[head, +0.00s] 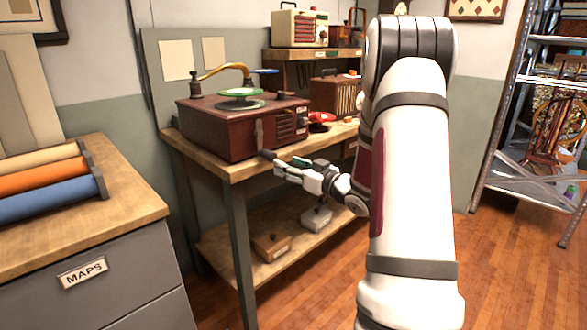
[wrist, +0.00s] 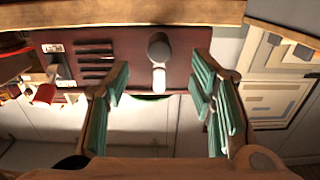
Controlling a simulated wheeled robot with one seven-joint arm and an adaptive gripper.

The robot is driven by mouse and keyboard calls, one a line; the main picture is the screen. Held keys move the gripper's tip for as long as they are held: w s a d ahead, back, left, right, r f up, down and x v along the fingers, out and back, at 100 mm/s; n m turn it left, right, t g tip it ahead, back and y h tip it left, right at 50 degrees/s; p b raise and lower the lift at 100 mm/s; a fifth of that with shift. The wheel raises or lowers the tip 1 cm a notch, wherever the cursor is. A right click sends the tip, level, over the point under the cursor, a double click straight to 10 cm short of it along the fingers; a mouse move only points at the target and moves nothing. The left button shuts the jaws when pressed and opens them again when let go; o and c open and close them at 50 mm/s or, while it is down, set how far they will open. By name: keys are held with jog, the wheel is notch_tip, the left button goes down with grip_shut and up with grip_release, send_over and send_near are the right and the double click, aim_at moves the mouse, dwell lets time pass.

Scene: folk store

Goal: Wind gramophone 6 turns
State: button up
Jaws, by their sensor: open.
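The gramophone (head: 225,130) is a dark red-brown box with a green turntable (head: 240,103) and a brass tone arm on top, standing on a wooden workbench. Its grey crank (head: 259,136) hangs down the side facing me, with the handle end low. In the wrist view, the gramophone's slotted side (wrist: 125,65) appears upside down, and the crank (wrist: 159,62) shows between the fingers. My gripper (head: 289,165) is open and empty, just right of the crank's lower end. In the wrist view, its green-padded fingers (wrist: 160,80) stand apart on either side of the crank; contact cannot be told.
The workbench edge (head: 235,172) runs just below the gramophone. A red object (head: 320,118) and a brown radio-like box (head: 335,95) stand to its right. A map cabinet (head: 100,255) with coloured rolls is at left. My arm hides part of the bench.

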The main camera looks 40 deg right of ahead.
aim_at(274, 158)
jog(key=shift+w+a+b, duration=0.1)
jog(key=shift+w+b, duration=0.45)
jog(key=shift+w, duration=4)
jog(key=shift+w, duration=0.1)
jog(key=c, duration=1)
jog(key=shift+o, duration=0.2)
